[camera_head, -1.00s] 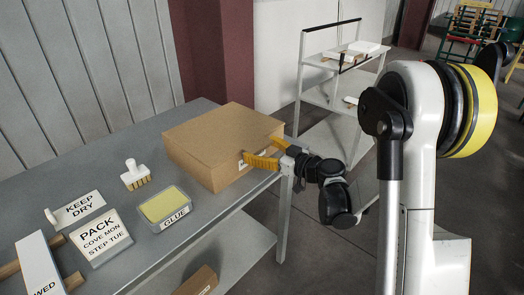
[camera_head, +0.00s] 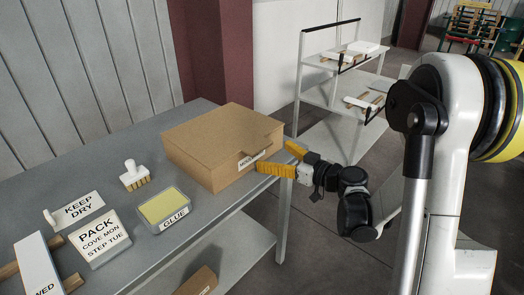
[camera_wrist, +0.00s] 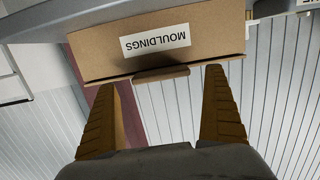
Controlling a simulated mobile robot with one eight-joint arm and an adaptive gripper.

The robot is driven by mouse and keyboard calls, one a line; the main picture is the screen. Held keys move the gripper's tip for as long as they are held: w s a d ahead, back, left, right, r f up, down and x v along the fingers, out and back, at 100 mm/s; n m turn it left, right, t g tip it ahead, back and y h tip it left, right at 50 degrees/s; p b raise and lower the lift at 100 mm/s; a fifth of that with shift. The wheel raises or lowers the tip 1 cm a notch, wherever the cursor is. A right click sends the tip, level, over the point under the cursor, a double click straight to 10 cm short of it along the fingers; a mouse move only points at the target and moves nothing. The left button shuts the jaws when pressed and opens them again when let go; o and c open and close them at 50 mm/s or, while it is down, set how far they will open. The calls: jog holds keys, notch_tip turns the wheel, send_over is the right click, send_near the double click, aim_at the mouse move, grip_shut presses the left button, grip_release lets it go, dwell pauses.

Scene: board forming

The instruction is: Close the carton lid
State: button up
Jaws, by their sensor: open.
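The brown carton (camera_head: 205,150) stands on the grey table near its right end. Its lid (camera_head: 222,128) lies flat over the top, with a small tab at the front edge. A white label reading MOULDINGS (camera_wrist: 155,40) is on its front face. My gripper (camera_head: 278,160) is open and empty in front of that face, just off the label side. In the wrist view the two yellow fingers (camera_wrist: 165,85) point toward the carton, spread apart, with the tab (camera_wrist: 161,74) between and beyond their tips. I see no contact between fingers and carton.
A glue tray (camera_head: 163,210), a brush (camera_head: 134,175), a PACK sign (camera_head: 98,237) and a KEEP DRY sign (camera_head: 80,208) lie left of the carton. A white shelf rack (camera_head: 340,75) stands behind. A small brown box (camera_head: 198,282) is on the lower shelf.

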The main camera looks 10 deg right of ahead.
jog(key=v, duration=0.5)
jog(key=shift+s+d, duration=0.15)
jog(key=shift+s, duration=0.15)
jog(key=s+a+m+g+h, duration=0.2)
jog(key=s+a+g+h, duration=0.15)
jog(key=s, duration=0.35)
jog(key=s+a+m+g+h, duration=0.2)
jog(key=s+a+g, duration=0.15)
jog(key=s, duration=0.35)
jog(key=s+d+r+m+h, duration=0.1)
jog(key=s+d+m+h, duration=0.1)
jog(key=s, duration=0.6)
jog(key=shift+s+d+r+m+t+h, duration=0.2)
jog(key=shift+s+d+m+t+h, duration=0.15)
jog(key=shift+h, duration=0.5)
